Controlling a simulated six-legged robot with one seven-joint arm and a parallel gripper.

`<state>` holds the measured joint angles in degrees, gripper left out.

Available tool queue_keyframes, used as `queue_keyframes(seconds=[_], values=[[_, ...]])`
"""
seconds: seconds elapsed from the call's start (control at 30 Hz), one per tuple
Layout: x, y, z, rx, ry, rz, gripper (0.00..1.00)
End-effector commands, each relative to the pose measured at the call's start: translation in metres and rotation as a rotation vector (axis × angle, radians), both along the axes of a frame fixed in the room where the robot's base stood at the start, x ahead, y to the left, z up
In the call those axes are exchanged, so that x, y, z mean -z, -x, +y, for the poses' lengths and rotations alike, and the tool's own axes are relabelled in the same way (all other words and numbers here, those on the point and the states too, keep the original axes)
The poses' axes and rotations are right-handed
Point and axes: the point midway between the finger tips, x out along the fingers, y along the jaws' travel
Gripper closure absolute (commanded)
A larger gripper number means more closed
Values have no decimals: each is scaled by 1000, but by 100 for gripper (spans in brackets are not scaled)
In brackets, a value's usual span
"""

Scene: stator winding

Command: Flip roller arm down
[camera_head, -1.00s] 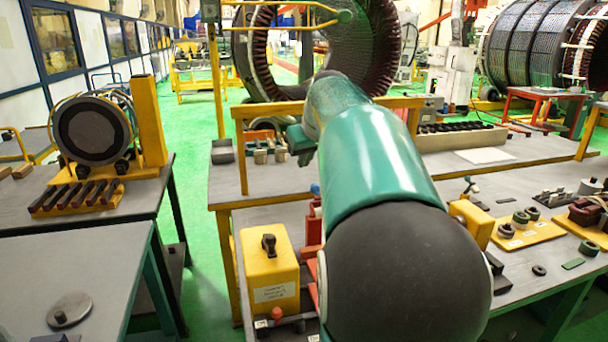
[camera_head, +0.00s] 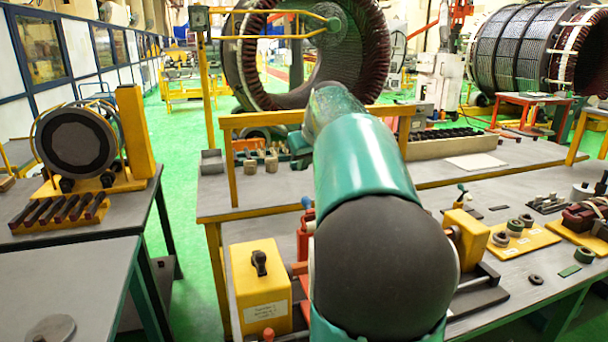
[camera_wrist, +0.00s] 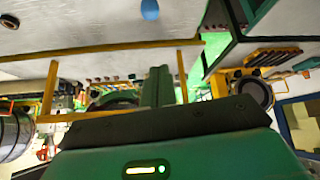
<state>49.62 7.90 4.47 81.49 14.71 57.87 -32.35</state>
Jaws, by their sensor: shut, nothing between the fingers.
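I cannot tell for sure which part is the roller arm. A red upright part (camera_head: 304,232) with a blue knob (camera_head: 307,202) on top stands behind the yellow box (camera_head: 261,290), partly hidden by my arm. A blue knob also shows at the top edge of the wrist view (camera_wrist: 150,9). On the right, a small lever with a blue tip (camera_head: 461,188) rises by a yellow block (camera_head: 466,236). My gripper shows in the wrist view as green fingers (camera_wrist: 158,86), closed together and empty. It appears apart from the blue knob. My arm hides the middle of the bench.
A yellow frame (camera_head: 236,124) stands on the bench behind, with a large stator ring (camera_head: 370,60) beyond it. A side table at left holds a round dark drum (camera_head: 76,148) on a yellow stand.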

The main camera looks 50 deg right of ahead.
Motion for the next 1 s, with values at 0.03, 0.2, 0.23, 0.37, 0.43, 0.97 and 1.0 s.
queue_keyframes(seconds=[0.03, 0.2, 0.23, 0.37, 0.43, 0.97, 1.0], values=[[7, -5, -2, -1, -2, 2, 100], [34, -23, -9, -2, -5, 4, 100], [38, -26, -11, -2, -3, 2, 100], [57, -39, -16, -3, -4, 2, 100], [66, -46, -19, -2, -3, 2, 100], [84, -14, -10, -1, 0, 0, 100], [84, -14, -10, -1, 0, 0, 100]])
